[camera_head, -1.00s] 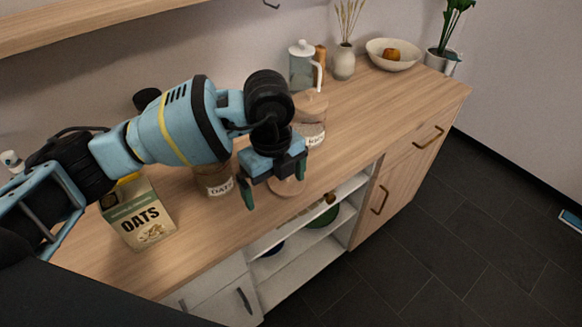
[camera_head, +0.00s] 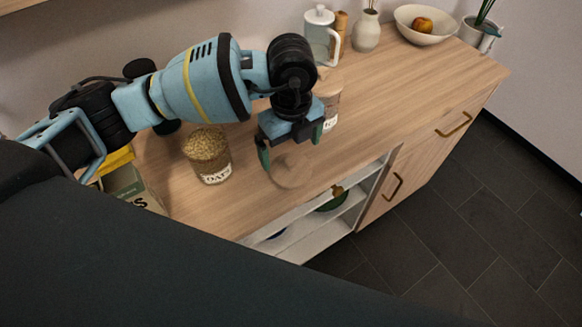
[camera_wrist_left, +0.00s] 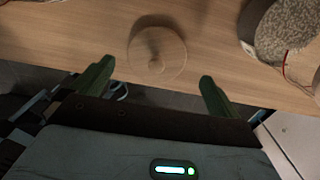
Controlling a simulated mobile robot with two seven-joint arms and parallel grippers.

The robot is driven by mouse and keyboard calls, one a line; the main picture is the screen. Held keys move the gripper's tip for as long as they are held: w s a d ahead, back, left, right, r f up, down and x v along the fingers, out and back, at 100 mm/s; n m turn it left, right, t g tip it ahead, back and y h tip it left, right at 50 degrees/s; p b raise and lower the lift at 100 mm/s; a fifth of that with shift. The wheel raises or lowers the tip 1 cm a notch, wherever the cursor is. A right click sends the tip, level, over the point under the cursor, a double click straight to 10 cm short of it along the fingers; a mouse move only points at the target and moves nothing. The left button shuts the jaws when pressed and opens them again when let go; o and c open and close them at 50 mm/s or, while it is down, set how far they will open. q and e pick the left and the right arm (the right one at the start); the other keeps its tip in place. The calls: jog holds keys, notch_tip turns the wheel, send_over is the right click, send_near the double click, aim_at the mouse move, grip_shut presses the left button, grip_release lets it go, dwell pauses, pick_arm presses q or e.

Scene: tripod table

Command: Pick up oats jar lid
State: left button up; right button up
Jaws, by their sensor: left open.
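The oats jar lid (camera_head: 290,172) is a round, flat wooden disc lying on the counter near its front edge. It also shows in the left wrist view (camera_wrist_left: 157,52), just beyond the fingertips. My left gripper (camera_head: 291,148) is open and empty, pointing down above the lid; its green fingers (camera_wrist_left: 156,72) are spread to either side of the lid in the wrist view. The gap in height between fingers and lid is hard to tell. The oats jar (camera_head: 207,158) stands lidless to the left, full of oats. My right gripper is not in view.
An oats box (camera_head: 130,187) stands at the left, partly hidden. A second jar (camera_head: 330,105) is close behind my left gripper. A pitcher (camera_head: 318,35), vase (camera_head: 367,32) and fruit bowl (camera_head: 427,25) stand at the back. The counter's right part is clear.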

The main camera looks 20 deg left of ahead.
aim_at(291, 162)
pick_arm(q)
jog(key=shift+s+f, duration=0.15)
jog(key=shift+f, duration=0.2)
notch_tip(291, 162, down, 4)
jog(key=shift+s+r, duration=0.15)
jog(key=shift+r, duration=0.1)
jog(key=shift+f, duration=0.45)
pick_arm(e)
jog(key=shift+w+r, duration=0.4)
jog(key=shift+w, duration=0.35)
pick_arm(q)
jog(key=c, duration=0.9)
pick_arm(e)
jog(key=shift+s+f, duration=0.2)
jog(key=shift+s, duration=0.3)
pick_arm(q)
jog(key=shift+r, duration=0.1)
